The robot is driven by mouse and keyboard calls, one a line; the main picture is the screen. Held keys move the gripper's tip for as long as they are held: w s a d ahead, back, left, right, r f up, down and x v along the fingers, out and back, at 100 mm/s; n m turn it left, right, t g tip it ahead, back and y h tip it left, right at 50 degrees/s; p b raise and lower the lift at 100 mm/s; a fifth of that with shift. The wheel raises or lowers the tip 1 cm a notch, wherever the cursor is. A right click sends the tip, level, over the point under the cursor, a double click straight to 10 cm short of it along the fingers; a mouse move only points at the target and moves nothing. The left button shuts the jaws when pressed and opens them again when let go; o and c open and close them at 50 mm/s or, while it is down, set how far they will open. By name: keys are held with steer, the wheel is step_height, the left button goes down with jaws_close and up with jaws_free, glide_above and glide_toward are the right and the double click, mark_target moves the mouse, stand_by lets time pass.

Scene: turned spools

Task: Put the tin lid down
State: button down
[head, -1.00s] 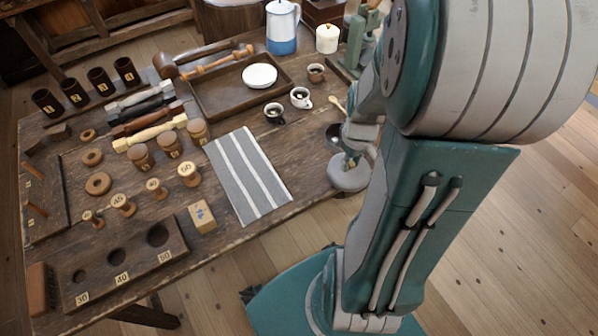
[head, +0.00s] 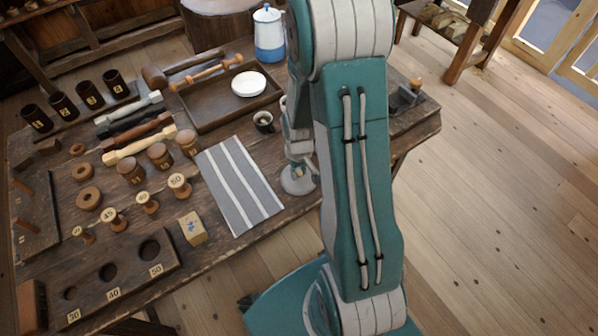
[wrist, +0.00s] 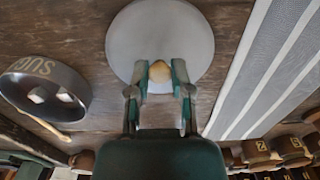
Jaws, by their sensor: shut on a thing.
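The tin lid is a round pale grey disc with a wooden knob. In the wrist view the lid (wrist: 130,45) lies at the top middle, and my gripper (wrist: 160,72) is shut on its knob. In the head view the lid (head: 298,185) shows flat side level, near the table's front edge and just right of the striped cloth. My gripper (head: 299,166) is above it, partly hidden by my arm. I cannot tell whether the lid touches the table.
A round dark tin (wrist: 72,85) marked "SUG", holding white cubes, stands left of the lid. The striped cloth (head: 238,185) lies close on the other side. My arm hides part of the table.

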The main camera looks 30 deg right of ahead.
steer(key=shift+a+f, duration=0.2)
steer(key=shift+f, duration=0.15)
steer(key=shift+a, duration=0.35)
steer(key=shift+d+f, duration=0.1)
steer(key=c, duration=0.5)
jaws_free()
steer(key=shift+d, duration=0.15)
steer(key=shift+c, duration=0.2)
steer(key=shift+d, duration=0.15)
